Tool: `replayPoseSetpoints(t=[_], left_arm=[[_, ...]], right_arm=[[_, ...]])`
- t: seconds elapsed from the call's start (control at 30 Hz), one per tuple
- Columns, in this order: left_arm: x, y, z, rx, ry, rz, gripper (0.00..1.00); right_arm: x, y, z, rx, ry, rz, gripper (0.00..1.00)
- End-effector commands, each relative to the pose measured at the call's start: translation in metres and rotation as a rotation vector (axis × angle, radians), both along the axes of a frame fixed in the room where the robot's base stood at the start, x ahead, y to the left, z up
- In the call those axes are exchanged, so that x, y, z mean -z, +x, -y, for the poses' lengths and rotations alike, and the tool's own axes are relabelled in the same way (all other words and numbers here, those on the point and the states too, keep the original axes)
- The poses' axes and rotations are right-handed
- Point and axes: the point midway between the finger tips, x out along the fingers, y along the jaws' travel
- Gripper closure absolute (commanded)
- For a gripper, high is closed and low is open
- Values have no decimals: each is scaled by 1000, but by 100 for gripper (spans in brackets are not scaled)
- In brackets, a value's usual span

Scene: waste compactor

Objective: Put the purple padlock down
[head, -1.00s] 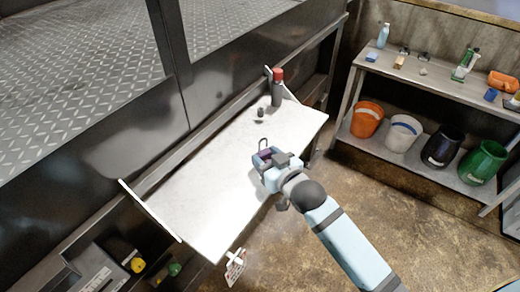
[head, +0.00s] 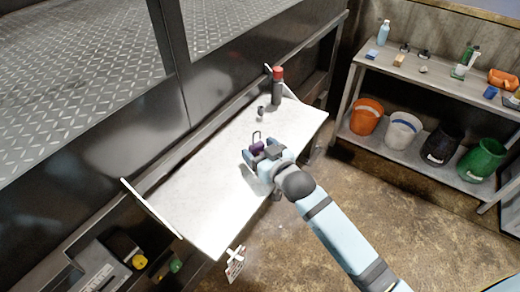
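The purple padlock (head: 257,148) is over the white shelf (head: 205,190), with its grey shackle pointing up. My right gripper (head: 258,153) comes in from the lower right, with its fingers around the padlock's body, and looks shut on it. The fingers hide part of the padlock. A shadow lies on the shelf below the gripper; whether the padlock touches the shelf I cannot tell. My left gripper is not in view.
A dark spray can with a red cap (head: 277,86) and a small dark item (head: 261,111) stand at the shelf's far end. A paper tag (head: 235,265) hangs at its front edge. The shelf's near left part is clear. A rack (head: 410,75) with buckets stands right.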

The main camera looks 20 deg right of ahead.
Motion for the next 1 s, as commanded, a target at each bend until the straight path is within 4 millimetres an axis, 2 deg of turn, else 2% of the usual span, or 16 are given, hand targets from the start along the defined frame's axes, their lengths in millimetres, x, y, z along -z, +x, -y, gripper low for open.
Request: replayPoseSetpoints(t=[0.2, 0.27, 0.37, 0.7, 0.9, 0.97, 1.0], left_arm=[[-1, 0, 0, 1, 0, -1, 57], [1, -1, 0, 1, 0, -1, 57], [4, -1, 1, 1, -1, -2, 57], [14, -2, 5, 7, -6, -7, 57], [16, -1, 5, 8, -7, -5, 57], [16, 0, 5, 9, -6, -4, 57], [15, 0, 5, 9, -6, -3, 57]], right_arm=[[-4, 0, 0, 0, 0, 1, 28], [-2, -5, 2, 0, 0, 0, 28], [-4, -20, 6, 0, 0, -1, 28], [-15, -89, 24, -1, 0, -1, 28], [-19, -110, 30, 0, -1, -2, 28], [-12, -115, 31, 0, -3, -15, 28], [-1, -120, 31, 1, -7, -35, 28]])
